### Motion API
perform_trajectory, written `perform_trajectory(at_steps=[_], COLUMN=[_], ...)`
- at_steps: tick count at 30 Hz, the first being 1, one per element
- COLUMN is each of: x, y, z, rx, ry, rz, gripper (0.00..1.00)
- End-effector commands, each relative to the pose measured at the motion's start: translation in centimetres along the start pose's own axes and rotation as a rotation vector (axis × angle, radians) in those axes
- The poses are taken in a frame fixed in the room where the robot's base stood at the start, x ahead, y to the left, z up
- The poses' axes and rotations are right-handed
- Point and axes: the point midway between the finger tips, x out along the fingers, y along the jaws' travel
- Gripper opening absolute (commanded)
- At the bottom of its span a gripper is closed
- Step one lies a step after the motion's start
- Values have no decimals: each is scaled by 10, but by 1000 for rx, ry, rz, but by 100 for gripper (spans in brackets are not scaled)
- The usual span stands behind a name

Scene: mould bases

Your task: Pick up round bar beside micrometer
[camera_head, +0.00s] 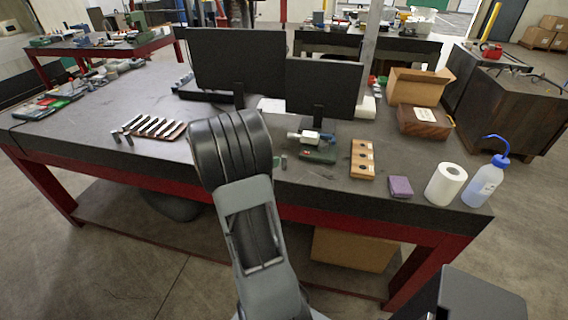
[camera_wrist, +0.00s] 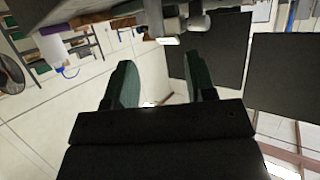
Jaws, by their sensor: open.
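The round bar (camera_head: 283,161) is a short grey cylinder near the front of the bench in the head view. It is just left of the green case (camera_head: 318,157). The micrometer (camera_head: 304,137), with a pale body, lies right behind that case. My arm passes just left of the bar, and my gripper is hidden in the head view. In the wrist view my gripper (camera_wrist: 160,80) is open, with its two dark green fingers apart and nothing between them. The wrist picture looks tilted or upside down; grey metallic shapes at its top are too unclear to name.
Two monitors (camera_head: 240,62) (camera_head: 324,88) stand behind. A row of bars (camera_head: 155,127) lies left. A wooden block with holes (camera_head: 362,160), purple block (camera_head: 400,186), white roll (camera_head: 446,184) and wash bottle (camera_head: 484,182) stand right.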

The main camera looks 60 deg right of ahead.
Motion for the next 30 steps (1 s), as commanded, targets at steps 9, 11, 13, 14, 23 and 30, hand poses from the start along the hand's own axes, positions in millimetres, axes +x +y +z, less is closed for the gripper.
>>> perform_trajectory(at_steps=[9, 11, 13, 14, 23, 30], x=[24, 29, 38, 42, 73, 75], y=[0, 1, 2, 3, 4, 3], z=[0, 0, -1, -1, 0, 0], rx=[0, 0, -1, -1, -1, -1], ry=[0, -1, -1, -1, -1, -1], rz=[-2, -1, 0, 1, -2, -4], gripper=[50, 50, 50, 50, 50, 50])
